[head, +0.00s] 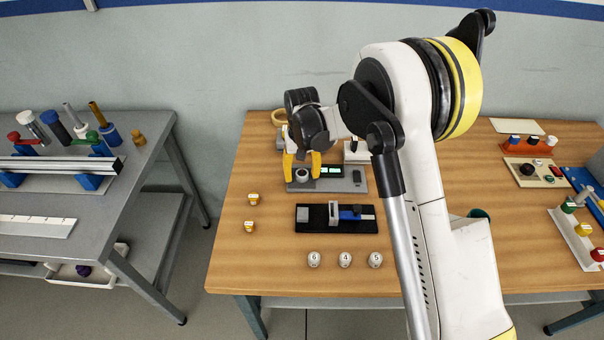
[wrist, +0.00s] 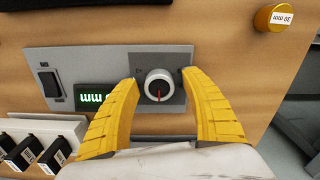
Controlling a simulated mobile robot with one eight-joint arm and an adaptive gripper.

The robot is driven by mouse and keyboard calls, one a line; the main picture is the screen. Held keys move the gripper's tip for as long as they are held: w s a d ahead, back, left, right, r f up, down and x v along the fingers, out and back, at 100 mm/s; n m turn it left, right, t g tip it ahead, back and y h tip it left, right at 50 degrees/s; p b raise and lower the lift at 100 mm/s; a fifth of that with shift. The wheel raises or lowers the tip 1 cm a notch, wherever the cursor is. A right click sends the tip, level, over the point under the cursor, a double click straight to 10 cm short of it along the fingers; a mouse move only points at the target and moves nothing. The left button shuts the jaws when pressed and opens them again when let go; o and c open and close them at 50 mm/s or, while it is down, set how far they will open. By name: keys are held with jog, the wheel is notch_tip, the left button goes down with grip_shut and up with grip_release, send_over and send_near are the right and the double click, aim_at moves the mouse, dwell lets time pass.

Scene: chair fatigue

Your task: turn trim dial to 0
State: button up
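The trim dial (wrist: 159,86) is a round white knob with a red pointer line, on a dark square plate of a grey panel (wrist: 190,124). In the head view the dial (head: 302,175) is at the left of the grey panel (head: 328,186). My gripper (wrist: 158,78) is open, with one yellow finger on each side of the dial and a visible gap to it. In the head view my gripper (head: 302,164) is over the dial. A green display (wrist: 92,97) reads "mm" upside down; its digits are hidden by a finger or unreadable.
A black rocker switch (wrist: 49,82) is on the same panel. A black fixture with a blue slide (head: 350,215) and several white numbered pieces (head: 345,260) are in front. Yellow cylinders (head: 251,226) stand to the left. The wooden table's (head: 270,275) front left is clear.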

aim_at(302, 173)
jog(key=shift+r, duration=4)
